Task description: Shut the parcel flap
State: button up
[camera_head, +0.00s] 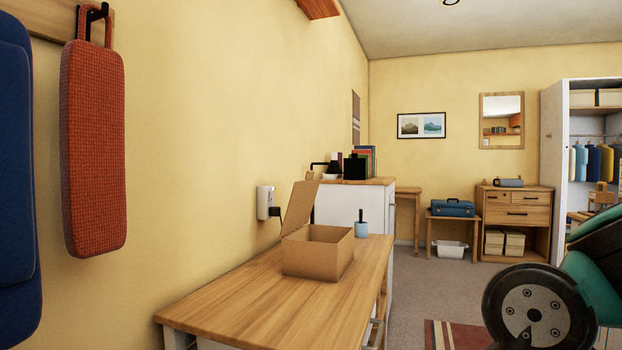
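The parcel is an open brown cardboard box (317,253) on a wooden-topped table, near its far end. Its flap (300,207) stands raised on the left side, leaning slightly to the right at the top. The inside of the box is partly visible, and its floor is hidden by the near wall. My arm shows at the lower right as a dark round joint and teal links, well apart from the box. My gripper is not in view.
The wooden tabletop (250,311) is bare in front of the box. A light blue cup (361,229) with a dark handle stands behind it. A white wall unit (265,202) is at the left. A white cabinet (342,207) stands behind. Carpeted floor lies to the right.

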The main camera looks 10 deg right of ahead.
aim_at(303, 193)
jog(key=z, duration=0.5)
jog(key=i, duration=1.1)
jog(key=u, duration=0.2)
